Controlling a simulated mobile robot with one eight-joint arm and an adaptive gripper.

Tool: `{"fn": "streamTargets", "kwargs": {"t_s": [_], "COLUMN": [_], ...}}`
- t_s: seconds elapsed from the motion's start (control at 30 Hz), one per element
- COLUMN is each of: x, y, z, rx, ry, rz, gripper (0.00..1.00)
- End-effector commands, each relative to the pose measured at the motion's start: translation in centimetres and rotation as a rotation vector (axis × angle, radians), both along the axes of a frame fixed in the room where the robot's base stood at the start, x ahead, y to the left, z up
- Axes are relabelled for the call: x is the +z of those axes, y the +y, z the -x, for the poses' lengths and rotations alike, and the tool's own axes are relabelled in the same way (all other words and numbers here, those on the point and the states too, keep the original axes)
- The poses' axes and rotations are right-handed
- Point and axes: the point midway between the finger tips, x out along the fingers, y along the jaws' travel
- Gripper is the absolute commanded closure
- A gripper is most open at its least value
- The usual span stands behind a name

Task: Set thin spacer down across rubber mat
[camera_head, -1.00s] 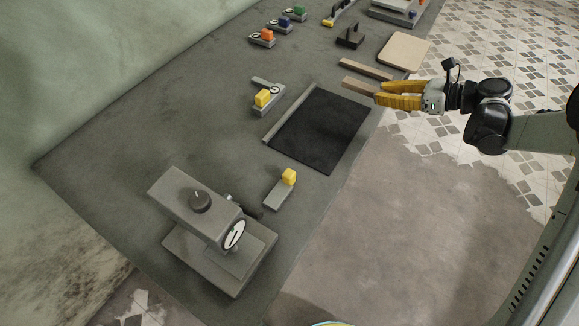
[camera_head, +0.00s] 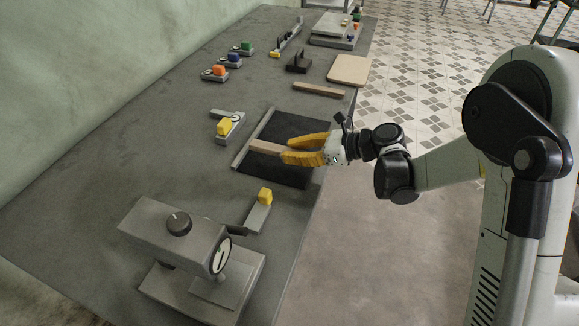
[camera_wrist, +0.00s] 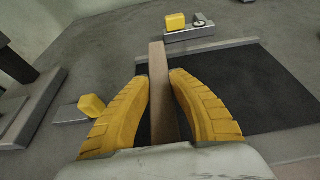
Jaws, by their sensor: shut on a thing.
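The thin spacer is a narrow light-brown strip (camera_head: 265,147), also in the wrist view (camera_wrist: 158,82). My gripper (camera_head: 284,150) is shut on it, with yellow fingers on either side, as the wrist view (camera_wrist: 161,85) also shows. The strip points away from my fingers, over the black rubber mat (camera_head: 297,125), toward the grey bar on the mat's left edge. The mat lies flat and also shows in the wrist view (camera_wrist: 255,90). I cannot tell whether the strip touches the mat. The strip's near end is hidden by my fingers.
A second brown strip (camera_head: 318,89) and a beige board (camera_head: 348,69) lie beyond the mat. Grey fixtures with a yellow block stand left of the mat (camera_head: 224,127) and in front of it (camera_head: 264,196). A large grey gauge device (camera_head: 190,255) stands at the near end.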

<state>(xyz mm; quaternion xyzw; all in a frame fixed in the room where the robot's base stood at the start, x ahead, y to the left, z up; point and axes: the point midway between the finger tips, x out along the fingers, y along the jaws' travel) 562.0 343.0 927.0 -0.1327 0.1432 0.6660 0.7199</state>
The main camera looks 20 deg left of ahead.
Motion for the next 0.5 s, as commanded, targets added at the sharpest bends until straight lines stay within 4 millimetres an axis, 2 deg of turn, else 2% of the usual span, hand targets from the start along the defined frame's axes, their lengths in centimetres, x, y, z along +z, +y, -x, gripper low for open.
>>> {"fn": "streamTargets", "kwargs": {"t_s": [0.13, 0.3, 0.5], "x": [-1.0, -3.9, -4.1], "y": [0.3, 0.2, 0.2], "z": [0.1, 0.0, 0.1], "rx": [-0.001, -0.001, -0.001], "ry": [0.000, 0.001, 0.000], "rz": [0.000, 0.000, -0.001], "gripper": [1.00, 1.00, 1.00]}}
